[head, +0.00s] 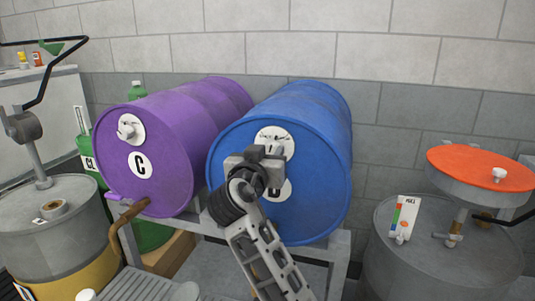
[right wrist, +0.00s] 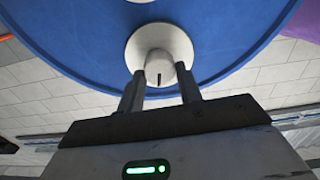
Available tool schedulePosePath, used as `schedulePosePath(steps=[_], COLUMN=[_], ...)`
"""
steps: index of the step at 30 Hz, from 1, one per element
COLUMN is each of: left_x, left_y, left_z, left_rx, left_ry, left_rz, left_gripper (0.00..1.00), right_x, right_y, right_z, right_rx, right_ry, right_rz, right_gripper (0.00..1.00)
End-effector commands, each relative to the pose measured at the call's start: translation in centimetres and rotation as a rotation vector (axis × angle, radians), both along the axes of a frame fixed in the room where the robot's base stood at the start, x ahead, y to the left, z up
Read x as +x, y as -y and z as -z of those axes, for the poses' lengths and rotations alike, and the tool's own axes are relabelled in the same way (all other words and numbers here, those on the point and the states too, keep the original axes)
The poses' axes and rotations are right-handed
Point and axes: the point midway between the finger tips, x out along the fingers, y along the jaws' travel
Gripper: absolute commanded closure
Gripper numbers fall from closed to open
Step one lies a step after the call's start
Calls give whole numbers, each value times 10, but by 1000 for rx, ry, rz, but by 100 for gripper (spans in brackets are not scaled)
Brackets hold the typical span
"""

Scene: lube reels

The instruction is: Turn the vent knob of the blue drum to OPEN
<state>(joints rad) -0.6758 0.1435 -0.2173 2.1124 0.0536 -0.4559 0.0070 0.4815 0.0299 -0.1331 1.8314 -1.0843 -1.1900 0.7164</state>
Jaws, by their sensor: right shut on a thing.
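The blue drum (head: 310,190) lies on its side on a rack, its round end facing me. Near the top of that end is a pale round plate (head: 280,138) with the vent knob on it. My right gripper (head: 260,158) is in front of the plate and hides most of the knob and part of the letter label below. In the right wrist view the vent knob (right wrist: 155,65) is between the two fingertips (right wrist: 160,84), which are shut on it. A dark pointer mark shows on the knob. I cannot read any OPEN marking. My left gripper is not in view.
A purple drum (head: 185,165) marked C lies left of the blue drum, with its own pale knob (head: 130,128). A grey drum (head: 440,250) with an orange-topped pan (head: 475,166) stands at right. A grey-and-yellow drum (head: 50,240) stands at left. A block wall is behind.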

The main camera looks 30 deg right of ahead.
Motion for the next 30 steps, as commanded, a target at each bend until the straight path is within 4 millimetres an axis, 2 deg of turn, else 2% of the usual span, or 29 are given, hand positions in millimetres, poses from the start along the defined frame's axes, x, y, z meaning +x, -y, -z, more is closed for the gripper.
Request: schedulePosePath(steps=[8,18,30], left_x=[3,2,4], left_y=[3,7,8], left_z=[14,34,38], left_rx=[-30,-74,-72], left_ry=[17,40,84], left_rz=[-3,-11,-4], left_gripper=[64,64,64], right_x=[-1,-1,-2], right_y=[0,0,1], right_z=[5,6,2], right_rx=[70,229,359], right_ry=[80,268,422], right_rz=[1,0,0], right_gripper=[88,88,88])
